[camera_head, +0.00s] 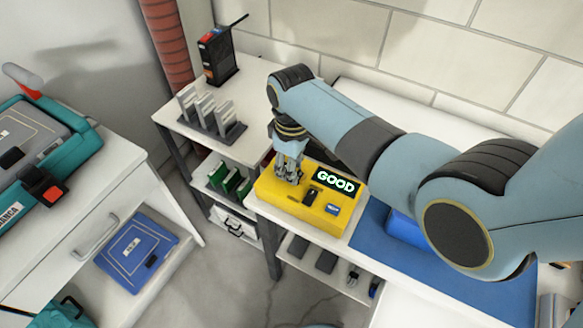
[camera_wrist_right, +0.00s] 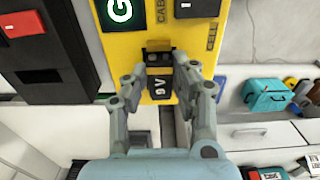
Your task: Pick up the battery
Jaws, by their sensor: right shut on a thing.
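A yellow tester (camera_head: 275,205) stands on the white shelf top, and its display (camera_head: 336,181) reads "GOOD" in green. It also fills the top of the right wrist view (camera_wrist_right: 205,55). My right gripper (camera_head: 289,175) reaches down over the tester's left end. In the right wrist view, a dark battery (camera_wrist_right: 160,84) marked "9V" sits between the fingers of my right gripper (camera_wrist_right: 162,90), which is shut on it. The battery is at the tester's face; I cannot tell whether it touches the contacts. In the head view the gripper hides the battery. My left gripper is not in view.
A grey slotted rack (camera_head: 212,120) and a black radio-like device (camera_head: 218,56) stand behind the tester to the left. A blue mat (camera_head: 375,238) lies to its right, below my arm. A teal case (camera_head: 75,160) rests on the left cabinet. Bare floor lies between.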

